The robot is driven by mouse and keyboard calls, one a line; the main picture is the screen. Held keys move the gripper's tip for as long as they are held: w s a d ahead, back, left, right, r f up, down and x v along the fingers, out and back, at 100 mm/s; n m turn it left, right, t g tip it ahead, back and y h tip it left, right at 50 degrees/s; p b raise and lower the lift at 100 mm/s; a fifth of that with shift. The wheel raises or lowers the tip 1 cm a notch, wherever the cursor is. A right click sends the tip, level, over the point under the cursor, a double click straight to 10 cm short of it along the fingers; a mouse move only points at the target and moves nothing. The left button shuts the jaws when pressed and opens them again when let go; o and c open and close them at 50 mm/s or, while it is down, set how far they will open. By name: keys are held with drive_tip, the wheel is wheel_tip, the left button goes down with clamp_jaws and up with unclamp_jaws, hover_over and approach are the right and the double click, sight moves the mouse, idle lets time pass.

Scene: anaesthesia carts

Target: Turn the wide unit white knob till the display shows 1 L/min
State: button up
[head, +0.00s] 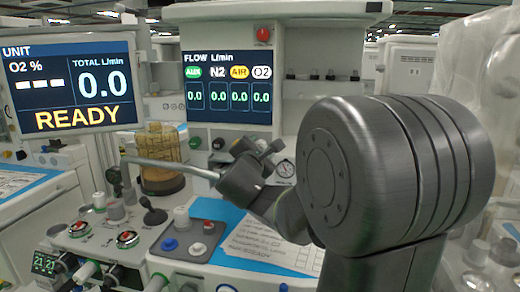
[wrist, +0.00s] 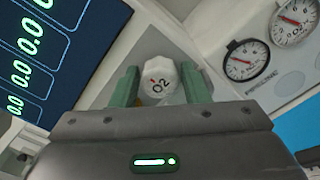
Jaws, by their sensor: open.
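The white knob (wrist: 158,80), marked O2 with a small red line, is close ahead in the wrist view. My gripper (wrist: 160,76) is open, with one green finger on each side of the knob. Small gaps seem to show between fingers and knob; I cannot tell whether either touches. In the head view my gripper (head: 260,152) is at the panel below the flow display (head: 228,88), and it hides the knob. The flow display reads 0.0 under AUX, N2, AIR and O2. The unit screen (head: 72,85) at the left reads READY, total 0.0 L/min.
Two round gauges (wrist: 246,60) sit right of the knob in the wrist view. A green knob (head: 195,143) is further left on the panel. Below are a worktop with paper sheets (head: 268,243) and several small knobs. An amber canister (head: 160,160) stands left of my arm.

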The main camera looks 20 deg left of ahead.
drive_tip(key=c, duration=0.7)
drive_tip(key=shift+n, duration=0.3)
drive_tip(key=n+b, duration=0.1)
drive_tip(key=n, duration=0.2)
drive_tip(key=shift+n, duration=2.5)
